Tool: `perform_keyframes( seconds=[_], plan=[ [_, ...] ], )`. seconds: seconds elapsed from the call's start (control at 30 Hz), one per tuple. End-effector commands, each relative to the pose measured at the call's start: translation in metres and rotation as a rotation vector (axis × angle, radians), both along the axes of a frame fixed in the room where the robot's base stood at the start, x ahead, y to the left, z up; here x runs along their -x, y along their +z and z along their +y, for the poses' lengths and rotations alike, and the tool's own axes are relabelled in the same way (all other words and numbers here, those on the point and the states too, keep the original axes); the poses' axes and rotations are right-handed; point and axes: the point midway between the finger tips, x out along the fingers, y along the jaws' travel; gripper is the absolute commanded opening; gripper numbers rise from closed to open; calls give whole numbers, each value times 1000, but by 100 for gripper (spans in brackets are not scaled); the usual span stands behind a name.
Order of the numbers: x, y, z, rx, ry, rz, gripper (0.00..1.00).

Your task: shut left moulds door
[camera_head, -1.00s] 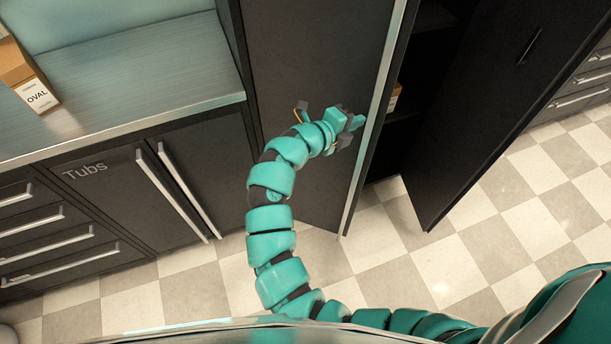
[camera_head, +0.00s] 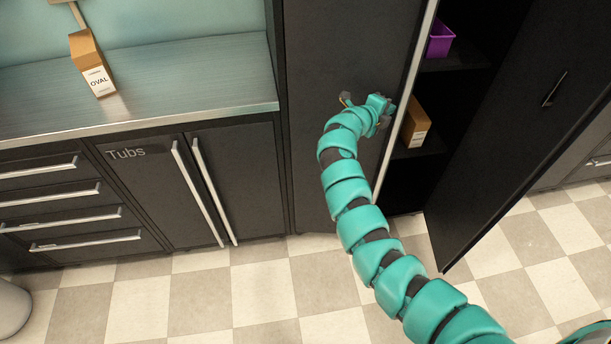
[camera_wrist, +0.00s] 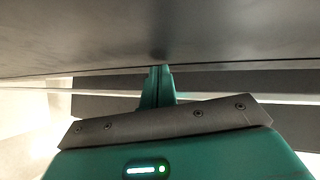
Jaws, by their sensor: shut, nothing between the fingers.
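The left door (camera_head: 335,60) of the tall dark cabinet is a dark panel with a long silver handle strip (camera_head: 409,85) along its right edge. It stands close to flush with the cabinet front; I cannot tell whether it is fully shut. My gripper (camera_head: 383,108) is in front of this door, near the handle strip. In the wrist view my gripper (camera_wrist: 159,74) has its fingertips together and empty, at or very near a dark surface (camera_wrist: 150,35). Contact cannot be told for sure.
The cabinet's right door (camera_head: 510,170) stands wide open. Shelves behind hold a purple bin (camera_head: 440,40) and a brown box (camera_head: 415,122). At left are a counter (camera_head: 180,85) with an OVAL box (camera_head: 92,65) and a Tubs cupboard (camera_head: 140,185).

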Motion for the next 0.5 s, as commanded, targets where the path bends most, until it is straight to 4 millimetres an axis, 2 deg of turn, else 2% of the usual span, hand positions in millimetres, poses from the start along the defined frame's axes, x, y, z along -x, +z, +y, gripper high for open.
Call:
perform_keyframes(
  seconds=[0.13,0.5],
  plan=[
    [-21,7,-6,0,144,3,0],
    [-59,5,1,2,411,1,0]
  ],
)
